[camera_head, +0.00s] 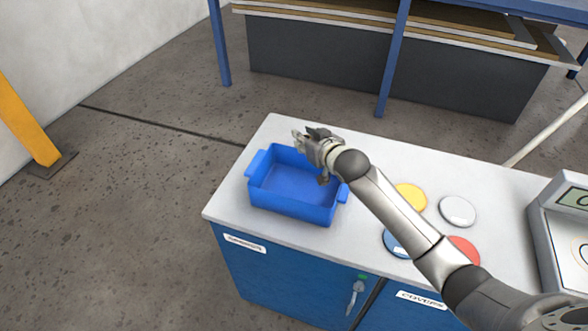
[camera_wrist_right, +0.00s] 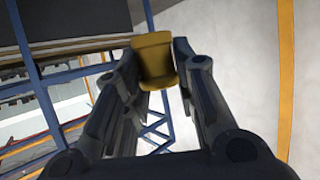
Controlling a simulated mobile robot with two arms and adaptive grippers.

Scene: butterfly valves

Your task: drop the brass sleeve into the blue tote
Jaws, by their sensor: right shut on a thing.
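The blue tote (camera_head: 292,208) stands on the left end of the white worktop, and no sleeve shows on the part of its floor that I see. My right gripper (camera_head: 304,143) is above the tote's back right part, with its arm coming in from the right. In the right wrist view the brass sleeve (camera_wrist_right: 155,62) sits between the fingertips of my right gripper (camera_wrist_right: 157,65), which is shut on it. In the head view I cannot clearly make out the sleeve at the fingertips. My left gripper is not in view.
Yellow (camera_head: 411,197), grey (camera_head: 457,211), blue (camera_head: 395,245) and red (camera_head: 464,250) discs lie on the worktop (camera_head: 240,195), partly around my right arm. A grey device with a display (camera_head: 572,199) stands at the right. A blue-framed rack (camera_head: 392,65) stands behind.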

